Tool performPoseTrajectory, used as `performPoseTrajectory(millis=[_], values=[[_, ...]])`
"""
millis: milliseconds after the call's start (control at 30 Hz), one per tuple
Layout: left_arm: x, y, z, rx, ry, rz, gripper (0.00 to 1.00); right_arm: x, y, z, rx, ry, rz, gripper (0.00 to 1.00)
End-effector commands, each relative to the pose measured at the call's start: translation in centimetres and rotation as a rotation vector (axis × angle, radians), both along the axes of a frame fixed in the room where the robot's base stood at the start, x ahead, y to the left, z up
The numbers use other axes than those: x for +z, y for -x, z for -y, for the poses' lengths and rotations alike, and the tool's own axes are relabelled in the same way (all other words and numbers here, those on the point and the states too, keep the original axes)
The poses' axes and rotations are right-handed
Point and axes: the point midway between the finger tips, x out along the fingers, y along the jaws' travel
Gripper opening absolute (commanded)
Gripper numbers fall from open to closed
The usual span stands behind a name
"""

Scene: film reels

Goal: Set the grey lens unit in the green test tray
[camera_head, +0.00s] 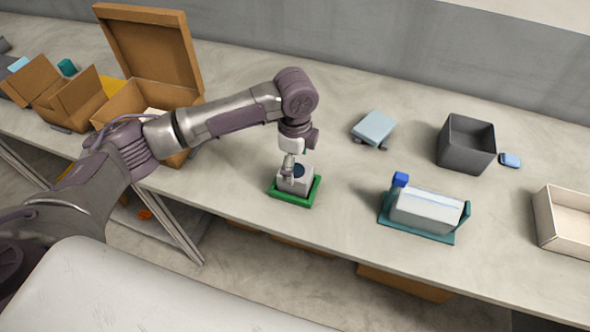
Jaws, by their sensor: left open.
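The grey lens unit (301,186), a small block with a dark round top, sits within the rim of the green test tray (293,202) near the front of the table. My left gripper (292,170) is open, directly above and around the lens unit's upper left part. Its fingers partly hide the unit. From this view I cannot tell whether the unit rests fully flat on the tray floor. My right gripper does not show.
A teal holder (416,233) with a white box stands to the right. Behind are a light blue device (374,127), a dark grey bin (467,144) and a small blue item (510,160). Open cardboard boxes (150,50) stand at left. A cream tray (562,222) is far right.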

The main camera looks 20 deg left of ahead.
Motion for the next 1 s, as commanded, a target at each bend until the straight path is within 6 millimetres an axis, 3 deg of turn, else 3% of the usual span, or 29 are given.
performPoseTrajectory(millis=[200, 400, 600, 1000], values=[[4.8, -0.1, 0.0, -0.001, 0.002, 0.005, 0.87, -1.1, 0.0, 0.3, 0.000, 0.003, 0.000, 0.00], [7.9, -0.1, 0.1, 0.000, 0.001, 0.003, 0.87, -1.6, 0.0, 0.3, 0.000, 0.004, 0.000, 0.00], [9.0, 0.0, 0.0, 0.000, 0.001, -0.001, 0.87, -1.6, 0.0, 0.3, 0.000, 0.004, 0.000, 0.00], [9.0, 0.0, 0.0, 0.001, 0.001, 0.000, 0.87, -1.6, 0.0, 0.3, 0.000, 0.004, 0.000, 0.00]])
